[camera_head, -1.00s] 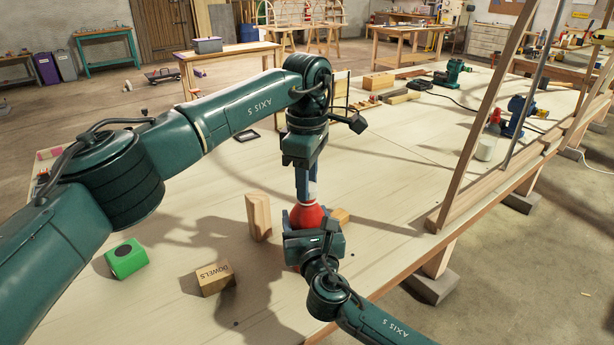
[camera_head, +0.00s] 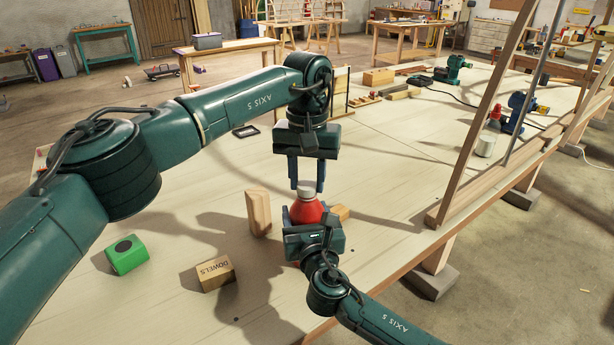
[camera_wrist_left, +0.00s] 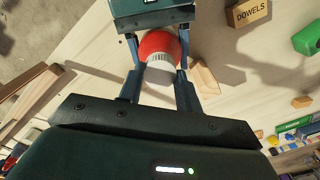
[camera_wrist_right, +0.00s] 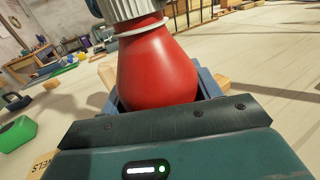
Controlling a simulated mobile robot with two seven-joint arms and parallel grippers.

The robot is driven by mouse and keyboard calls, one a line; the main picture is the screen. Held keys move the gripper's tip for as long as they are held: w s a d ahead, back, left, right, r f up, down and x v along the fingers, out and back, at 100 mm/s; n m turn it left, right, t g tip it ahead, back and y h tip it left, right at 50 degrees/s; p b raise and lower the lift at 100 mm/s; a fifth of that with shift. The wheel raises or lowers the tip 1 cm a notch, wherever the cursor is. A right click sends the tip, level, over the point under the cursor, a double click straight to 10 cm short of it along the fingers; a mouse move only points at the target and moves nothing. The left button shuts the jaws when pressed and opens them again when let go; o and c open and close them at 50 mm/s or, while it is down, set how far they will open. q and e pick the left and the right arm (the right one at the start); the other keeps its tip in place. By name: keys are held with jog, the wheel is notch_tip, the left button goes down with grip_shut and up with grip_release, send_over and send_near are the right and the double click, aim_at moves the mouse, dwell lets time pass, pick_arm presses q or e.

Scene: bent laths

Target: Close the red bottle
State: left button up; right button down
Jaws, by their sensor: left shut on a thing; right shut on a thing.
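The red bottle (camera_head: 306,213) stands upright on the workbench, its lower part hidden in the head view by my right gripper (camera_head: 314,240). The right wrist view shows that gripper shut around the red body (camera_wrist_right: 156,68). A ribbed grey-white cap (camera_head: 306,187) sits at the bottle's top, over a pale neck ring (camera_wrist_right: 140,25). My left gripper (camera_head: 306,189) points down from above and is shut on the cap; its two fingers flank the cap (camera_wrist_left: 160,72) in the left wrist view. I cannot tell how tight the cap is.
An upright wooden block (camera_head: 259,212) stands just left of the bottle. A block marked DOWELS (camera_head: 215,274) and a green block (camera_head: 126,255) lie further left. A wooden frame (camera_head: 485,130) rises at the bench's right edge. The bench behind the bottle is mostly clear.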

pick_arm(q)
jog(key=m, duration=0.3)
jog(key=o, duration=0.9)
jog(key=shift+o, duration=0.2)
jog(key=shift+r, duration=2.25)
jog(key=shift+c, duration=0.5)
